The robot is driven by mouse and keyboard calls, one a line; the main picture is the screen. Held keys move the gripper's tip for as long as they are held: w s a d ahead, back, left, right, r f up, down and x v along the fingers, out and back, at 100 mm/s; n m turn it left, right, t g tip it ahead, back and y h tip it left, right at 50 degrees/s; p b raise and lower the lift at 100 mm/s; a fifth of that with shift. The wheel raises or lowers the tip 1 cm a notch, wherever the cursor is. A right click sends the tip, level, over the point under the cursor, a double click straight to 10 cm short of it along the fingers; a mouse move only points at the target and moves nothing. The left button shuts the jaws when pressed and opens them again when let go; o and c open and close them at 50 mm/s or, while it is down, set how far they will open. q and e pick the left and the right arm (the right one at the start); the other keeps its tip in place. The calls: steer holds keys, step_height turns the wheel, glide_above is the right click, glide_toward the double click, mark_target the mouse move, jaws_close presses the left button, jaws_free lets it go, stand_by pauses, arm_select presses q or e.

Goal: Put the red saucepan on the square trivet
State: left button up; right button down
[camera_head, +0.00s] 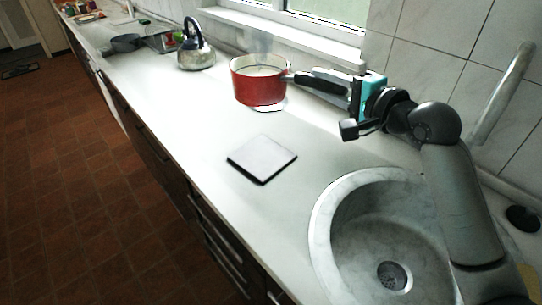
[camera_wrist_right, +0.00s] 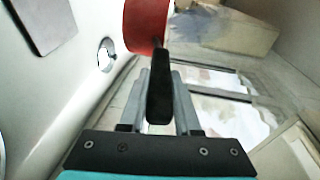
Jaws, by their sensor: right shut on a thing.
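The red saucepan (camera_head: 259,88) has a pale inside and a black handle (camera_head: 322,82) pointing right. It is upright over the back of the counter; I cannot tell for certain whether its base is clear of what lies below. My right gripper (camera_head: 335,84) is shut on the handle, which also shows between the fingers in the right wrist view (camera_wrist_right: 160,95). The red side of the pan (camera_wrist_right: 146,25) is at the top there. The square trivet (camera_head: 262,158), pale with a dark edge, lies bare on the counter, nearer than the pan. It also shows in the wrist view (camera_wrist_right: 48,22). My left gripper is out of view.
A small pale flat piece with a dark edge (camera_head: 271,108) shows just below the pan. A kettle (camera_head: 196,57) stands to the left, with a dark pan (camera_head: 127,43) farther off. A round sink (camera_head: 335,215) lies at the right. The counter around the trivet is clear.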

step_height(320, 180, down, 20)
steer(key=b, duration=0.7)
steer(key=shift+r, duration=0.25)
steer(key=c, duration=1)
jaws_free()
steer(key=shift+f, duration=0.25)
steer(key=o, duration=0.4)
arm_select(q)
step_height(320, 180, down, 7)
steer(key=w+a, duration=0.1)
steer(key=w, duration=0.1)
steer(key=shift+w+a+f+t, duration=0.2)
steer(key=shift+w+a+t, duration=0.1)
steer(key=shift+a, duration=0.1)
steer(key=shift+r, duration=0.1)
arm_select(e)
steer(key=shift+r, duration=0.1)
